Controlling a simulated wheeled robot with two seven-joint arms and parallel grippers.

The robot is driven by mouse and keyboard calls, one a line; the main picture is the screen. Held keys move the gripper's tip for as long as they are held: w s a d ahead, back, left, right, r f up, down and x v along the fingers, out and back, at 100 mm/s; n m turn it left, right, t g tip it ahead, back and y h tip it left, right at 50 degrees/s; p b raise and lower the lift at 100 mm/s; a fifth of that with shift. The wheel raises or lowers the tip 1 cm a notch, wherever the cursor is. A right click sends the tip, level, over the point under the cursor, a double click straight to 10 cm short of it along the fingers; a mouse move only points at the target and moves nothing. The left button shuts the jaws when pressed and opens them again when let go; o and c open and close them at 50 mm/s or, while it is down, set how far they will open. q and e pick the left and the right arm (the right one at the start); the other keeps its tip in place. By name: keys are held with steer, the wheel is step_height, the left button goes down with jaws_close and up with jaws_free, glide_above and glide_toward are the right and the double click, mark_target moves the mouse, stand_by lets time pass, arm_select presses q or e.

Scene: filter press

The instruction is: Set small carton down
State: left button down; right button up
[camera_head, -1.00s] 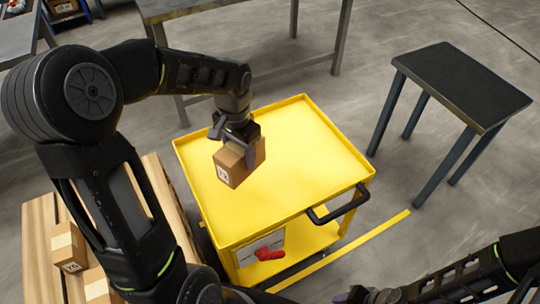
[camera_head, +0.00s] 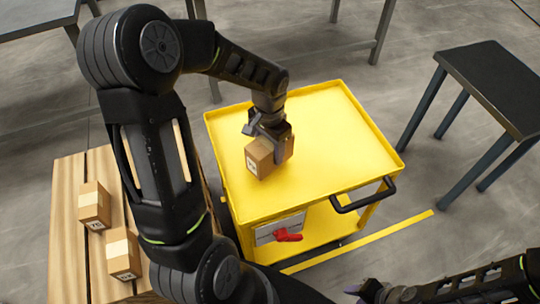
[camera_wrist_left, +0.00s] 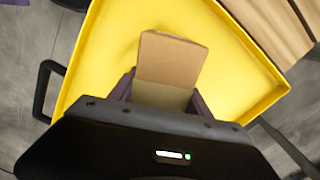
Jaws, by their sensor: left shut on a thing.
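The small carton (camera_head: 260,160) is a brown box with a pale label. It is in my left gripper (camera_head: 268,138), at the left part of the yellow cart's top tray (camera_head: 335,130). In the left wrist view the carton (camera_wrist_left: 172,62) sits between the two fingers, over the yellow tray (camera_wrist_left: 115,30). I cannot tell whether its underside touches the tray. My right gripper (camera_head: 375,292) is at the bottom edge of the head view, away from the cart; its fingers are too unclear to judge.
Two more cartons (camera_head: 94,205) (camera_head: 123,254) lie on a wooden pallet (camera_head: 70,240) at the left. The tray is otherwise clear, with a raised rim and a black handle (camera_head: 364,197). A dark table (camera_head: 495,80) stands at the right.

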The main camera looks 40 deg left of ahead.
arm_select(q)
steer(key=shift+f, duration=1.85)
steer(key=shift+c, duration=2.4)
jaws_free()
steer(key=shift+f+b, duration=0.15)
steer(key=shift+b, duration=0.15)
steer(key=shift+r, duration=0.2)
step_height(320, 180, up, 12)
steer(key=shift+p, duration=0.7)
